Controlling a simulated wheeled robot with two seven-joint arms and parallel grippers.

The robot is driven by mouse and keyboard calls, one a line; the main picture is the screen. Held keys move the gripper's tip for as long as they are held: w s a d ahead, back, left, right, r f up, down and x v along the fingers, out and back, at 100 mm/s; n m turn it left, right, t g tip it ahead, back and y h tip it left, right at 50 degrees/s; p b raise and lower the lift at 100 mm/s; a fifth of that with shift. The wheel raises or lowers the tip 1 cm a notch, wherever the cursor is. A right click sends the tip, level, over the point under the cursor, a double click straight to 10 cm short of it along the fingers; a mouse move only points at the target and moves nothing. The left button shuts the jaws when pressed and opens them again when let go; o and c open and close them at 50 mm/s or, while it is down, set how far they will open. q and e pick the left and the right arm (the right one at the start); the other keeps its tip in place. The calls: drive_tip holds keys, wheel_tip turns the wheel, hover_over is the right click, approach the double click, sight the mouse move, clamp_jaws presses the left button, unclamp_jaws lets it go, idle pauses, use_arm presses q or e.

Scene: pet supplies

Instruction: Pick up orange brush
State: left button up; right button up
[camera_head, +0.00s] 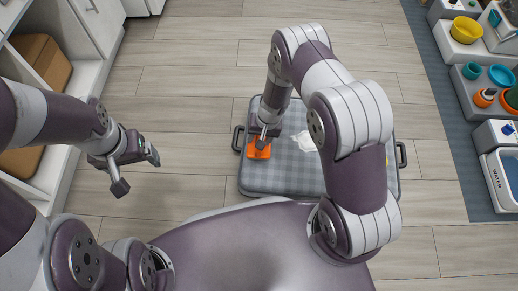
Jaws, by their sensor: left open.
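The orange brush (259,153) lies on a grey checked mat or tray (262,182) on the floor, near its left edge. My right gripper (264,138) is right above the brush and covers part of it. Its fingers are small and partly hidden, so I cannot tell whether they grip the brush. My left gripper (137,173) is open and empty over the bare floor, to the left of the mat.
A white crumpled item (304,140) lies on the mat beside my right arm. Shelves with bowls, including a yellow bowl (466,30), stand at the right. A white cabinet with a brown box (42,65) is at the left. The floor between is clear.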

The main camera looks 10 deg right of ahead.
drive_tip(key=shift+w+a+f, duration=0.1)
drive_tip(key=shift+f, duration=0.25)
clamp_jaws()
use_arm(q)
drive_tip(key=shift+f, duration=0.2)
use_arm(e)
drive_tip(key=shift+r+p, duration=0.3)
drive_tip(key=shift+p, duration=0.1)
wheel_tip(320, 180, up, 5)
drive_tip(key=p, duration=0.3)
drive_tip(key=shift+f+p, duration=0.15)
drive_tip(key=shift+p, duration=0.2)
use_arm(q)
wheel_tip(320, 180, up, 7)
drive_tip(key=p, duration=0.3)
drive_tip(key=shift+r, duration=0.2)
use_arm(e)
drive_tip(key=s+d+r, duration=0.5)
drive_tip(key=s+d, duration=0.2)
drive_tip(key=d, duration=0.2)
drive_tip(key=shift+s+r, duration=0.15)
drive_tip(key=shift+r, duration=0.25)
